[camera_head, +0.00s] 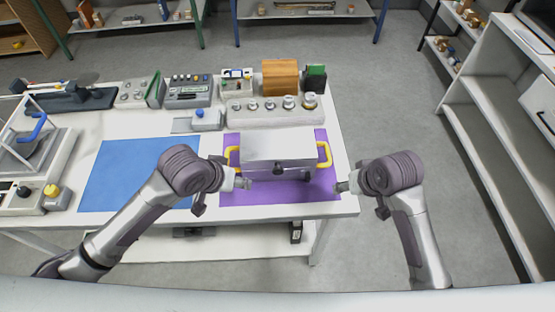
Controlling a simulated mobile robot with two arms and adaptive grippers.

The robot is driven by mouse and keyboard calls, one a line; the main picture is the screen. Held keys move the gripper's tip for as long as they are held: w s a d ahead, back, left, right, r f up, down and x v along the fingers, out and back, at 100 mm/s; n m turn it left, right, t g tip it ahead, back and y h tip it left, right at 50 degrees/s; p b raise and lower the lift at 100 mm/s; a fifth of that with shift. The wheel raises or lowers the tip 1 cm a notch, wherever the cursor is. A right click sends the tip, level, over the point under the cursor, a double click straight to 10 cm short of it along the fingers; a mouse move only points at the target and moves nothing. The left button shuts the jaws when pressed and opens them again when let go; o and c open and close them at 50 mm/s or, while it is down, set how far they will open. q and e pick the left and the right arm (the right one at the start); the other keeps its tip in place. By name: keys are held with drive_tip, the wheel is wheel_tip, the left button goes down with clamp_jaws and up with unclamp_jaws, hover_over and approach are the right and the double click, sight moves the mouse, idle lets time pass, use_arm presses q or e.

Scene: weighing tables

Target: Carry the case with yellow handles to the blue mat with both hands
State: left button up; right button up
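The silver case with yellow handles (280,148) stands upright on the purple mat (262,212), near the table's right end. One yellow handle (229,154) sticks out on its left side and the other (325,154) on its right. The blue mat (125,170) lies bare on the table to the left. My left gripper (247,184) is in front of the case's left part, below the left handle. My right gripper (338,187) is off the case's right front corner, near the table edge. Both look apart from the handles. Their fingers are too small to judge.
A row of weights on a grey block (272,117) stands behind the case. A small scale with a blue knob (200,118) stands behind the gap between the mats. A balance (30,150) stands left of the blue mat. Shelves (500,130) stand at the right.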

approach(329, 156)
drive_tip(key=s+d+r, duration=0.1)
drive_tip(key=s+r, duration=0.1)
use_arm(q)
drive_tip(key=w+a+r+n+y, duration=0.1)
drive_tip(key=w+a+r+n, duration=0.2)
drive_tip(key=w+a, duration=0.4)
drive_tip(key=shift+w, duration=0.85)
use_arm(e)
drive_tip(key=shift+w+d+r+m, duration=0.1)
drive_tip(key=shift+r+m, duration=0.15)
drive_tip(key=shift+m, duration=0.15)
use_arm(q)
drive_tip(key=shift+w+f, duration=0.1)
use_arm(e)
drive_tip(key=shift+w+f, duration=0.1)
use_arm(q)
drive_tip(key=x, duration=1.3)
drive_tip(key=shift+w+a+f, duration=0.2)
drive_tip(key=shift+w+f, duration=0.05)
drive_tip(key=shift+f, duration=0.15)
use_arm(e)
drive_tip(key=x, duration=1.3)
drive_tip(key=shift+w+a+f, duration=0.2)
drive_tip(key=shift+a, duration=0.15)
use_arm(q)
clamp_jaws()
use_arm(e)
clamp_jaws()
